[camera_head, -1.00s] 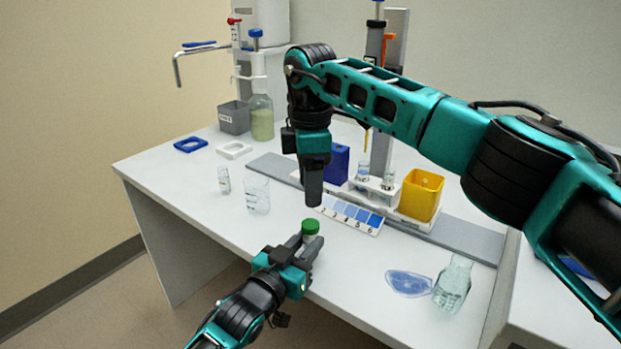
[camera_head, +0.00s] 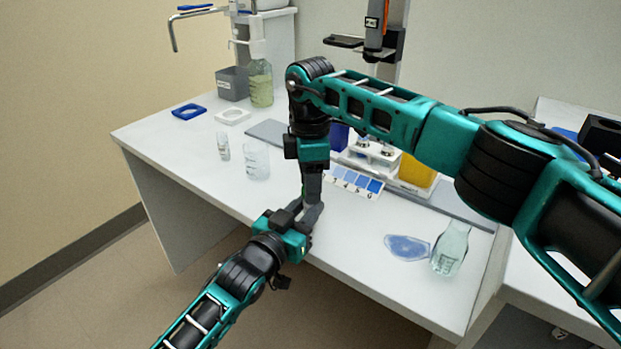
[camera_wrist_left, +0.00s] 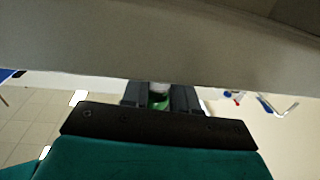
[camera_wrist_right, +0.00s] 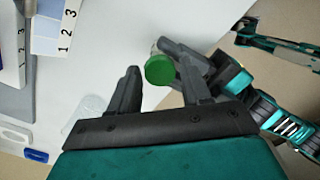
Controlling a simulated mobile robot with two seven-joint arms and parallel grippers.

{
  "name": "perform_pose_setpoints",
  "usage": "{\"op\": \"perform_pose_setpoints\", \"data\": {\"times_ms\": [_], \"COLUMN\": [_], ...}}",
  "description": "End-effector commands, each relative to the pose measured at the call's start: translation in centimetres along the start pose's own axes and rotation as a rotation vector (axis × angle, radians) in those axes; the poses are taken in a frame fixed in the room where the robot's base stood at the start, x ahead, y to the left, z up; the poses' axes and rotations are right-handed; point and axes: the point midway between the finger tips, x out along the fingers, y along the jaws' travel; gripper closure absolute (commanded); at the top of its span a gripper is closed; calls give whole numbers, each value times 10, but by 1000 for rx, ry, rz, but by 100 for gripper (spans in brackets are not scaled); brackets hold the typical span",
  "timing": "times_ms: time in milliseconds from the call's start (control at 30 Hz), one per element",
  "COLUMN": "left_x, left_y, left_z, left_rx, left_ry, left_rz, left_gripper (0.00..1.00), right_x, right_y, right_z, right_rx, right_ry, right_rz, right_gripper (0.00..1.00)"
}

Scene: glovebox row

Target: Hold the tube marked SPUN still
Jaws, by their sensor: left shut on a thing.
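My left gripper (camera_head: 302,214) is at the front edge of the bench, shut on a tube with a green cap. The cap (camera_wrist_right: 159,69) shows clearly in the right wrist view, and part of the green (camera_wrist_left: 158,103) shows between the left fingers (camera_wrist_left: 159,97) in the left wrist view. In the head view the tube is hidden behind the grippers. No SPUN marking is readable. My right gripper (camera_wrist_right: 158,88) is open, its fingers spread apart, pointing down close to the cap. The cap appears between the fingertips, nearer one finger; contact cannot be told.
A glass beaker (camera_head: 256,161) and a small vial (camera_head: 223,146) stand left of the grippers. A numbered blue colour card (camera_head: 355,183) lies behind. A yellow container (camera_head: 416,172) stands behind my right arm.

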Motion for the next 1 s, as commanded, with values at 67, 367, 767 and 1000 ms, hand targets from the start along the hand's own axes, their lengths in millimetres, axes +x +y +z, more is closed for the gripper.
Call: {"op": "perform_pose_setpoints", "data": {"times_ms": [67,367,767,1000], "left_x": [0,0,0,0], "left_y": [0,0,0,0], "left_z": [0,0,0,0], "left_rx": [0,0,0,0], "left_ry": [-1,-1,-1,-1], "left_rz": [0,0,0,0], "left_gripper": [100,100,100,100], "right_x": [0,0,-1,-1], "right_y": [0,0,0,0], "right_z": [0,0,0,0], "right_rx": [0,-1,-177,-642], "right_ry": [0,0,-1,-1], "right_rz": [0,0,1,1], "right_gripper": [60,89,100,100]}}
